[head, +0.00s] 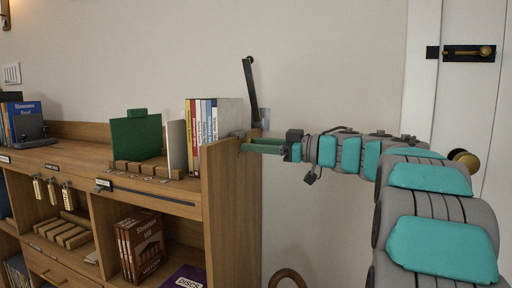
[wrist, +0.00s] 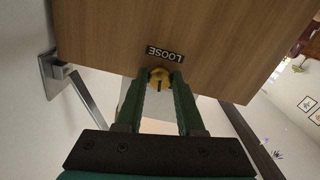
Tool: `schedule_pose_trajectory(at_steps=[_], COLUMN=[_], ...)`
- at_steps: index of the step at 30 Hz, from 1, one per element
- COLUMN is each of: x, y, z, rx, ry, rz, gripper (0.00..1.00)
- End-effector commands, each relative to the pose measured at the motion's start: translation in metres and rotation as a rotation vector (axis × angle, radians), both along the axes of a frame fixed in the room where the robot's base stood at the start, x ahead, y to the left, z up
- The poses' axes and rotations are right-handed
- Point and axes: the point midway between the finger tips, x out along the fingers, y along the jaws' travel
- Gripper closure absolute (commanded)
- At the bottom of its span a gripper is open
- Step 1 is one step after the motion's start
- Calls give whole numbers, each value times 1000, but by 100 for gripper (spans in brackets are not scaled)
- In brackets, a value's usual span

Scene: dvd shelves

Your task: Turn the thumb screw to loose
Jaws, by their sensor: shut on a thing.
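The thumb screw (wrist: 160,78) is a round brass knob with a dark slot or mark, at the edge of a wooden panel in the wrist view. A black label reading LOOSE (wrist: 165,53) sits beside it, upside down in this view. My gripper (wrist: 159,84) has its two green fingers on either side of the knob and is shut on it. In the head view my gripper (head: 243,143) reaches the right end panel (head: 232,205) of the shelf unit. The screw is hidden there.
A dark lever (head: 250,80) on a metal wall bracket (head: 263,117) stands just behind the end panel. Several books (head: 203,135) and a green board (head: 136,138) stand on the shelf top. Bare wall lies right of the shelf, with a white door (head: 465,110) beyond.

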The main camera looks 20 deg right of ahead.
Motion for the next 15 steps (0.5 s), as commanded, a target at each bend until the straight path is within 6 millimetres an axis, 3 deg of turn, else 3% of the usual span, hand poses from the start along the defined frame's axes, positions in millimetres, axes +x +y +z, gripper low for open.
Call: schedule_pose_trajectory(at_steps=[15], x=[0], y=[-1], z=[-4], rx=[-340], ry=[-333], rz=[-1], gripper=[100])
